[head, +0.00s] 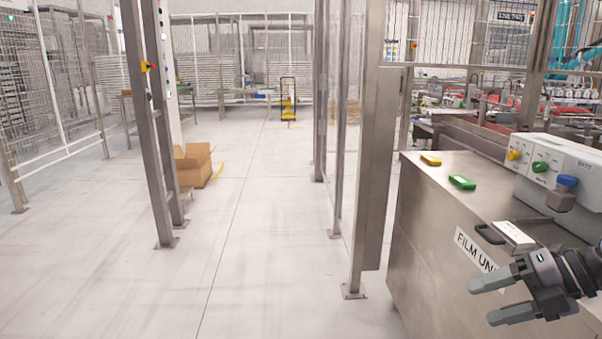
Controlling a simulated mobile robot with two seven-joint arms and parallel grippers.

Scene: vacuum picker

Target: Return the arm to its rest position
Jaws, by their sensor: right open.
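My right gripper (500,299) is at the lower right in the head view. Its two grey fingers point left and are spread apart with nothing between them. It is in front of the side of the steel film unit cabinet (430,240), just below its top edge, and covers part of the label. Whether it touches the cabinet cannot be told. My left gripper is not in view.
On the cabinet top are a yellow block (431,160), a green block (462,182), a black-handled item (513,236) and a control box (560,165) with coloured knobs. Steel posts (375,170) stand left of the cabinet. The floor (260,250) is open; a cardboard box (195,165) lies farther back.

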